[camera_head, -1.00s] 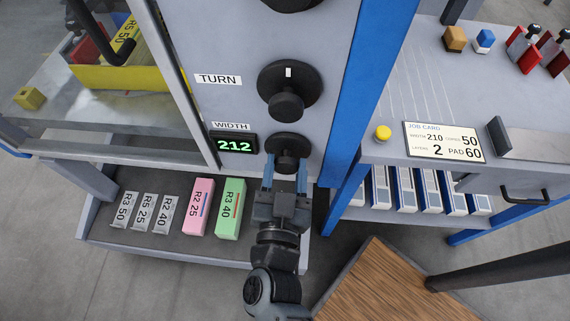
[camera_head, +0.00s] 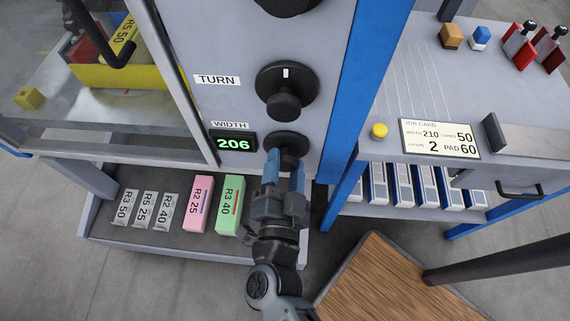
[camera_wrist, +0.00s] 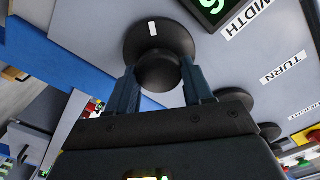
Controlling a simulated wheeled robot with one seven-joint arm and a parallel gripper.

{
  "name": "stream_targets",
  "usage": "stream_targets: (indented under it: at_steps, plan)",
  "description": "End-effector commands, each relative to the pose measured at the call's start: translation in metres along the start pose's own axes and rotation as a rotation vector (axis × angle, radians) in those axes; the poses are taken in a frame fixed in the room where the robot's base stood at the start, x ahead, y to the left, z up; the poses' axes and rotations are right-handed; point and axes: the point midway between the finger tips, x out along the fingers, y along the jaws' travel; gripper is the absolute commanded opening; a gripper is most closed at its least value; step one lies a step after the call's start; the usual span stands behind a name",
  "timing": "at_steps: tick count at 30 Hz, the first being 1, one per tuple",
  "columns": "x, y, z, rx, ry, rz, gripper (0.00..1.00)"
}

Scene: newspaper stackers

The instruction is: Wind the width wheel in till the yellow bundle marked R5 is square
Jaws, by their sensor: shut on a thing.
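The black width wheel (camera_head: 288,146) sits on the grey panel, right of its green display (camera_head: 235,143), which reads 206. My gripper (camera_head: 285,170) is shut on the wheel's knob. In the wrist view, the fingers (camera_wrist: 158,88) are on either side of the round knob (camera_wrist: 158,70), and the wheel's white mark (camera_wrist: 152,28) shows. The yellow bundle (camera_head: 122,42), marked R5 50, stands at a slant behind the glass at upper left. Its lower part is hidden by the yellow wall (camera_head: 120,78) in front of it.
The TURN wheel (camera_head: 285,92) is just above. The job card (camera_head: 439,138) reads width 210, copies 50, layers 2, pad 60. Pink (camera_head: 199,205) and green (camera_head: 229,205) bundles lie on the lower shelf. A blue post (camera_head: 352,90) stands right of the wheel.

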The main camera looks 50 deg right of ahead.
Motion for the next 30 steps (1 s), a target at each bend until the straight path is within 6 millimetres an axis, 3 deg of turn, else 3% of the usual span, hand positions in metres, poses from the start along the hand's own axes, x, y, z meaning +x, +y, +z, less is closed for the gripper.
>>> stream_targets:
  at_steps: [10, 11, 18, 30]
  plan:
    - [-0.0003, 0.0009, 0.0007, 0.003, -0.002, 0.002, 0.20]
    - [-0.0002, 0.0009, 0.0007, 0.003, -0.002, 0.002, 0.53]
    - [-0.0001, 0.0005, 0.0004, 0.002, -0.001, 0.001, 0.75]
    - [0.0007, 0.0011, -0.0015, 0.002, -0.001, 0.000, 0.75]
